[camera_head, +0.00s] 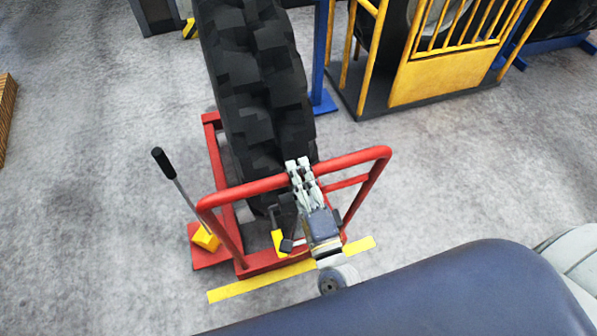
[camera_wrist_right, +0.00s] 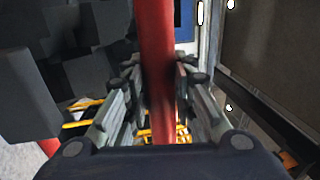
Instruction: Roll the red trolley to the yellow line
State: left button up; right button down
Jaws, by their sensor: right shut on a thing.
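The red trolley (camera_head: 216,172) stands on the grey floor and bears a large upright black tyre (camera_head: 262,85). My right gripper (camera_head: 301,172) is shut on the top bar of the trolley's red handle (camera_head: 245,191). In the right wrist view, the red bar (camera_wrist_right: 157,60) runs between the fingers of the right gripper (camera_wrist_right: 156,100). The yellow line (camera_head: 232,290) lies on the floor along the trolley's near edge. Part of the line is hidden behind my right wrist, so I cannot tell whether the frame touches it. My left gripper is not in view.
A lever with a black grip (camera_head: 160,158) and a yellow block (camera_head: 205,238) are at the trolley's left side. A blue post (camera_head: 321,60) and a yellow cage (camera_head: 445,75) stand behind to the right. A wooden stack (camera_head: 6,110) is at the left edge. Floor is clear left and right.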

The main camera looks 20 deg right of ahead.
jog(key=shift+s+f, duration=0.35)
jog(key=shift+s, duration=0.3)
jog(key=shift+s+r, duration=0.15)
jog(key=shift+s, duration=0.45)
jog(key=c, duration=1.3)
grip_release()
jog(key=shift+s+d+r, duration=0.1)
jog(key=shift+s, duration=0.1)
jog(key=shift+c, duration=0.2)
jog(key=s+f, duration=0.2)
jog(key=s, duration=0.9)
jog(key=shift+s+d+f, duration=0.15)
jog(key=shift+s+f, duration=0.05)
